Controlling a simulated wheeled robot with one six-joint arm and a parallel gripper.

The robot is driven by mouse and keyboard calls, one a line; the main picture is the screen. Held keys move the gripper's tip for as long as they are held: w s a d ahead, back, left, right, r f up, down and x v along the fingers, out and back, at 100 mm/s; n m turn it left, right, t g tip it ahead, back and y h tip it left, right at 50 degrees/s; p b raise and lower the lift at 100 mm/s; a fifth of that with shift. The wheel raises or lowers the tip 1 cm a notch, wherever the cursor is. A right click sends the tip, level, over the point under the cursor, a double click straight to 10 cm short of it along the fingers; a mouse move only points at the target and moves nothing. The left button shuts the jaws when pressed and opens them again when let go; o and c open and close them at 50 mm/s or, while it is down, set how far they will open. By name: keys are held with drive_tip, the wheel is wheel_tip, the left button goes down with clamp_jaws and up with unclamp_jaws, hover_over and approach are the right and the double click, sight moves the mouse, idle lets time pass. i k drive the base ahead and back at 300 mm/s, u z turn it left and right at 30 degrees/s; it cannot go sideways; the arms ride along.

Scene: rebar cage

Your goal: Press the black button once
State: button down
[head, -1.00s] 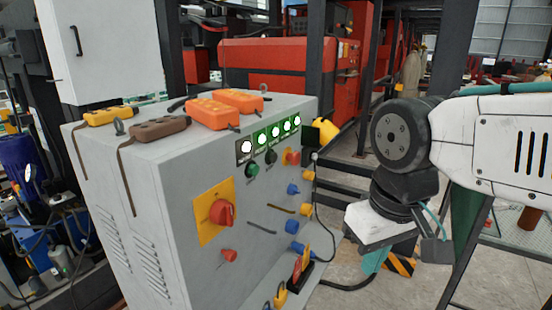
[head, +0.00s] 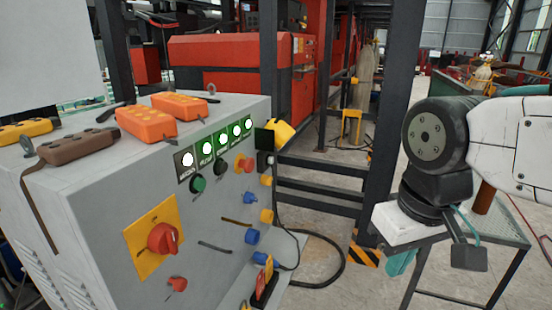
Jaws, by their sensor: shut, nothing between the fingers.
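The grey control cabinet (head: 110,225) stands at the left with its button panel facing right. A black button (head: 221,167) sits on the panel below the row of lit white lamps, between a green button (head: 197,185) and a red button on a yellow plate (head: 245,165). My gripper (head: 401,262) hangs at the right, its teal fingers partly hidden behind the white wrist part. It is shut and empty, well apart from the panel and to the right of the black button.
A red rotary switch on a yellow plate (head: 162,238) and several blue and yellow connectors (head: 252,237) stick out of the panel. Orange pendant controllers (head: 146,122) lie on top. Dark steel posts and rails (head: 318,182) stand behind. Black cable lies on the floor.

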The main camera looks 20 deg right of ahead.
sight(222, 167)
drive_tip(key=z, duration=1.8)
drive_tip(key=k, duration=0.65)
drive_tip(key=u, duration=1.2)
